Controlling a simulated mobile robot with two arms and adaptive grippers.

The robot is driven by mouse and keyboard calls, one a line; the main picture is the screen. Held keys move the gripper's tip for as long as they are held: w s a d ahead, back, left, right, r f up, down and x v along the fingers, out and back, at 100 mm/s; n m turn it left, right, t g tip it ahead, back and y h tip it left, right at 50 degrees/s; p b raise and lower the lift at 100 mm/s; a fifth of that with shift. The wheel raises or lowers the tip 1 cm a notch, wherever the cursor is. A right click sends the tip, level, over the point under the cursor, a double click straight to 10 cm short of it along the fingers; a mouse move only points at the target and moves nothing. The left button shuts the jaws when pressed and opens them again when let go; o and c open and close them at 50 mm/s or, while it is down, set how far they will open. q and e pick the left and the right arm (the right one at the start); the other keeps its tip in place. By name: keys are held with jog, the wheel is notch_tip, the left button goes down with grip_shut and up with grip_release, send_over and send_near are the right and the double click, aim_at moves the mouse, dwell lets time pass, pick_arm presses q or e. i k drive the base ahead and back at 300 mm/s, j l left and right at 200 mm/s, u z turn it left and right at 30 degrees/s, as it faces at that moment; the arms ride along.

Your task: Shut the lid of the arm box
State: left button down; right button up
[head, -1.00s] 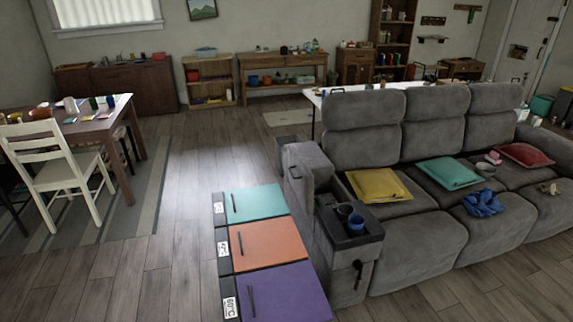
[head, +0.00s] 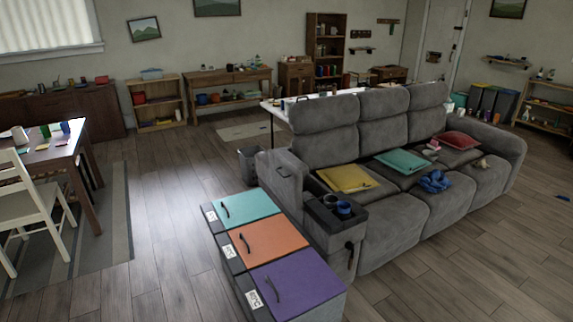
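The arm box (head: 349,235) is built into the near left arm of the grey sofa. Its grey padded lid (head: 280,186) stands raised at the back end of the arm, with a dark handle on it. The dark top (head: 324,217) of the box is uncovered, and a blue cup (head: 344,208) and a dark round cup or holder (head: 330,200) show in it. A dark lever or handle hangs on the box's front. Neither of my grippers is in view.
A row of bins with teal (head: 246,207), orange (head: 268,239) and purple (head: 294,284) lids stands close along the sofa arm's left side. A grey waste bin (head: 248,165) is behind it. Open wooden floor lies left of the bins and in front of the sofa.

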aim_at(282, 180)
jog(key=i+j+z, duration=0.15)
jog(key=j+z, duration=0.2)
jog(key=j, duration=0.4)
jog(key=j+z, duration=0.35)
jog(key=j, duration=0.4)
